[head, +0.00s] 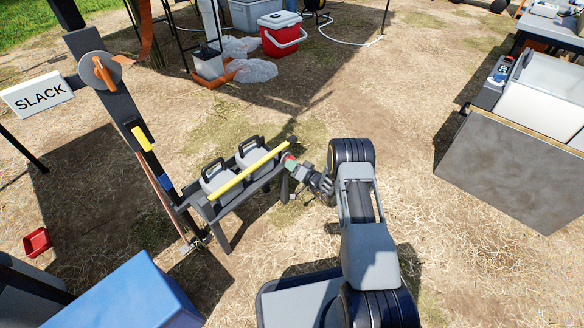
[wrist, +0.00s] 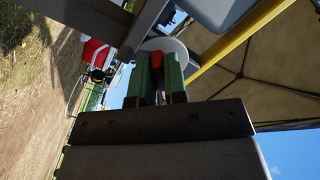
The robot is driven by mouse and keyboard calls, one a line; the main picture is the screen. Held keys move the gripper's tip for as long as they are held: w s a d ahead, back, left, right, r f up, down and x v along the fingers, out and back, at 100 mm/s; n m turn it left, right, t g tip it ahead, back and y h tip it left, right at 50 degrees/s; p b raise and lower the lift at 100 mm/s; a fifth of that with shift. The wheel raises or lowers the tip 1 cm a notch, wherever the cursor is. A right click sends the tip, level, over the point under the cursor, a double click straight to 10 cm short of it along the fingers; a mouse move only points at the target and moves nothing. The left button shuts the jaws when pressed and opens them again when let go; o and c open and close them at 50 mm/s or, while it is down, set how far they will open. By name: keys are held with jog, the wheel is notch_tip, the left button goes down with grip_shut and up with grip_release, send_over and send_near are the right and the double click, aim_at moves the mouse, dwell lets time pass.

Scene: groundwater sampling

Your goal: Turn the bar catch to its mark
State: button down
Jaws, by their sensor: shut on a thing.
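The bar catch is a red handle (head: 287,157) on a pale round plate at the near right end of the rack, beside the end of the yellow bar (head: 243,174). My gripper (head: 293,165) reaches it from the right. In the wrist view the green fingers (wrist: 159,88) are closed around the red handle (wrist: 158,68), with the grey round plate (wrist: 178,50) behind. The yellow bar (wrist: 238,40) runs off to the upper right. The fingers hide much of the handle, and I cannot make out its mark.
The rack (head: 247,192) holds two grey containers with black handles under the bar. A blue box (head: 125,296) is at the front left. Open ground lies right of my arm.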

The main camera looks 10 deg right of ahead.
jog(key=n, duration=0.9)
jog(key=shift+w+d, duration=0.25)
jog(key=shift+d, duration=0.1)
jog(key=c, duration=1.1)
grip_release()
jog(key=shift+s+a+f, duration=0.1)
